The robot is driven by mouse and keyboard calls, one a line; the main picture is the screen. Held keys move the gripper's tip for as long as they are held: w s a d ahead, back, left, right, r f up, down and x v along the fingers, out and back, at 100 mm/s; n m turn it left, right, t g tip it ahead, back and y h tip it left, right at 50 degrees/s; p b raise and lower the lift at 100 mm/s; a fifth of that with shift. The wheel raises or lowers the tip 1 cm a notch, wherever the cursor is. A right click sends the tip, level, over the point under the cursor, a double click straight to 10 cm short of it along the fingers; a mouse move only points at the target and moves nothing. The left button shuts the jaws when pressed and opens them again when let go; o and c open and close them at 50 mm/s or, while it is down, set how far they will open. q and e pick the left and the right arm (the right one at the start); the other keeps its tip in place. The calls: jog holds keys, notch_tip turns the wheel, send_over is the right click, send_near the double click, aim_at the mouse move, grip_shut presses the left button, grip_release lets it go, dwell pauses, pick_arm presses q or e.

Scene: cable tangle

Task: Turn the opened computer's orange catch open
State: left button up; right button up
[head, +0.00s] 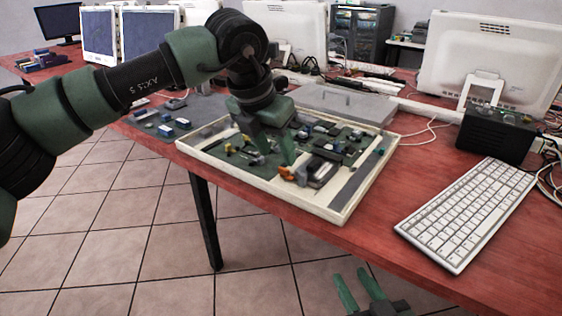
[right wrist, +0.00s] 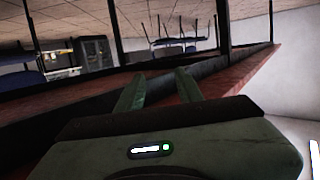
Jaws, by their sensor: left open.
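The opened computer (head: 342,211) lies flat on the red table as a shallow cream case with green boards inside. The orange catch (head: 286,172) is near its front edge, left of a dark grey block. My left gripper (head: 277,160) reaches down from above into the case. Its fingers are apart, and one fingertip is right at the catch; I cannot tell whether it touches. My right gripper (head: 358,288) is low in front of the table, over the floor, with its fingers apart and nothing between them. In the right wrist view its fingers (right wrist: 158,90) also show apart and empty.
A white keyboard (head: 470,212) lies right of the computer, with a black box (head: 497,136) behind it. A flat grey panel (head: 345,104) lies behind the case. Small blue parts (head: 166,130) lie on a grey mat to the left. White monitors and cables stand behind.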

aim_at(283, 169)
pick_arm(q)
jog(key=x, duration=0.4)
jog(key=shift+f+b, duration=0.1)
jog(key=shift+b, duration=0.2)
jog(key=shift+w+d+f, duration=0.1)
jog(key=shift+w+f, duration=0.05)
jog(key=shift+f, duration=0.15)
grip_shut()
pick_arm(e)
jog(key=r, duration=0.1)
jog(key=r+t, duration=0.1)
jog(key=w+a+r+t, duration=0.1)
jog(key=r, duration=0.1)
jog(key=shift+r, duration=0.1)
jog(key=shift+d, duration=0.1)
